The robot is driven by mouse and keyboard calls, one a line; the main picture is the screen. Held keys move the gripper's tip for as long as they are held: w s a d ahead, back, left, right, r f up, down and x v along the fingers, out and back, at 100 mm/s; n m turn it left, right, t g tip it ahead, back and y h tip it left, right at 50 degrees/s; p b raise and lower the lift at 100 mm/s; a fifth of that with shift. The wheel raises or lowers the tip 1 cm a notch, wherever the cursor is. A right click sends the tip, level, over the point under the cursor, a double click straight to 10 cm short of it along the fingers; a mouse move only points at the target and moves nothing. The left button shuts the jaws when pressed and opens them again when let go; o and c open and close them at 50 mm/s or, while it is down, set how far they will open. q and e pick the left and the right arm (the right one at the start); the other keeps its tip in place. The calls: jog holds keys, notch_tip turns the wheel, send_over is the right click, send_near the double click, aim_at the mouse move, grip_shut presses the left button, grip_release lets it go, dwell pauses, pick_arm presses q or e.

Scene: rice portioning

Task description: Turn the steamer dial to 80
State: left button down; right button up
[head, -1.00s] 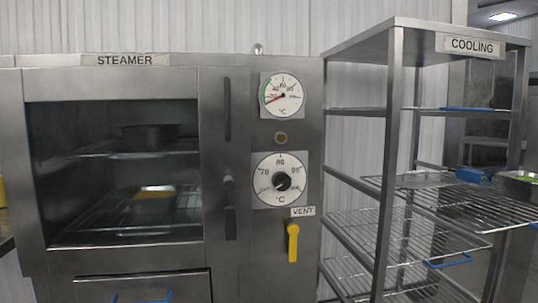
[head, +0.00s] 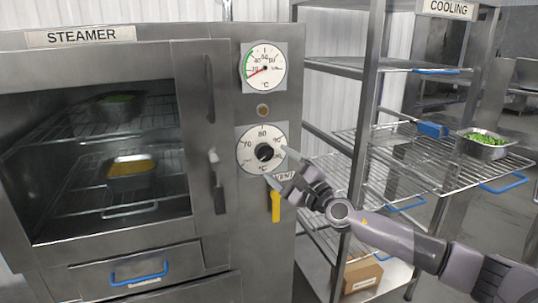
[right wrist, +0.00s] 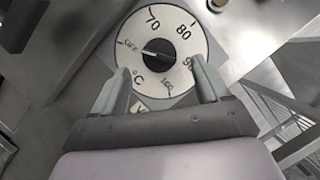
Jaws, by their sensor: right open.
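The steamer (head: 228,215) stands at the left with a round white temperature dial (head: 246,163) on its front panel, marked 70, 80 and 90. The dial's black knob (head: 264,152) is at its centre. In the right wrist view, the knob (right wrist: 160,57) has a light pointer mark turned toward OFF. My right gripper (head: 280,166) is open in front of the dial's lower right. In the right wrist view, its fingers (right wrist: 158,78) are spread to either side below the knob, with nothing between them. My left gripper is not in view.
A round gauge (head: 264,66) sits above the dial. A yellow vent handle (head: 276,206) hangs just below it, close to my right gripper. The cooling rack (head: 362,130) stands at the right, with a tray of green food (head: 484,150) on it.

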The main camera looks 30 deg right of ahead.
aim_at(268, 156)
jog(key=shift+x, duration=2.2)
jog(key=c, duration=1)
jog(key=shift+c, duration=0.2)
jog(key=shift+a, duration=0.1)
